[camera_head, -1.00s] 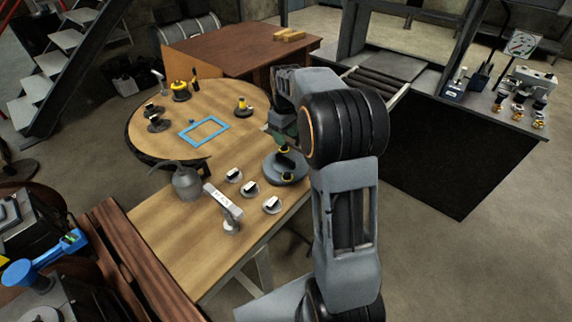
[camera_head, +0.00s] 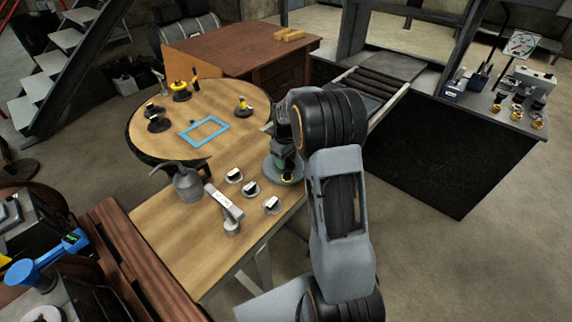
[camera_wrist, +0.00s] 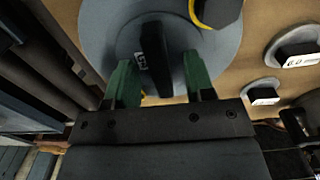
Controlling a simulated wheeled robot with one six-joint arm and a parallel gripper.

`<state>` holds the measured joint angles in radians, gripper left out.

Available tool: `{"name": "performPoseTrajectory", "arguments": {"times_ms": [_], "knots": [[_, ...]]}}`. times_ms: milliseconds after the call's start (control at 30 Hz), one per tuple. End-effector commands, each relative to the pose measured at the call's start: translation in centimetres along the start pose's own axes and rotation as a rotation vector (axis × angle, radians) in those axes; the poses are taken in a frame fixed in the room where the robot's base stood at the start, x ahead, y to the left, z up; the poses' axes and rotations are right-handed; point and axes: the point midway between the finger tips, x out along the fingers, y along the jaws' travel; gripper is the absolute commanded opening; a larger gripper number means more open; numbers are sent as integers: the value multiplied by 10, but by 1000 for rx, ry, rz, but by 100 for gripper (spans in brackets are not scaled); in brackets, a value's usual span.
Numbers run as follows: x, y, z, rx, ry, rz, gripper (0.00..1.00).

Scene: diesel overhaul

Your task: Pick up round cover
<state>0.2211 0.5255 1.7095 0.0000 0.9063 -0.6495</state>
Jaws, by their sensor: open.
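The round cover (camera_head: 271,172) is a flat grey disc on the wooden bench, partly hidden behind my arm. In the wrist view, the round cover (camera_wrist: 98,28) fills the top, with a raised round centre and a dark upright handle (camera_wrist: 156,58). My gripper (camera_wrist: 160,75) has two green fingers, one on each side of the handle, with gaps showing between. In the head view, my gripper (camera_head: 284,162) is right above the cover. It is open and holds nothing.
Several small grey discs with handles, such as one disc (camera_head: 272,205), lie close by. A grey hammer-shaped tool (camera_head: 226,205) and an oil can (camera_head: 187,183) stand further left. A blue frame (camera_head: 204,131) lies on the round tabletop behind.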

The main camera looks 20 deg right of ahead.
Motion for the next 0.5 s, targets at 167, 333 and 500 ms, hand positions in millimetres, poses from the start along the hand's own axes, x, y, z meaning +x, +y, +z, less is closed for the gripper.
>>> {"name": "performPoseTrajectory", "arguments": {"times_ms": [167, 333, 500], "knots": [[1, 0, 0, 0, 0, 0, 49], [1, 0, 0, 0, 0, 0, 38], [1, 0, 0, 0, 0, 0, 22]]}}
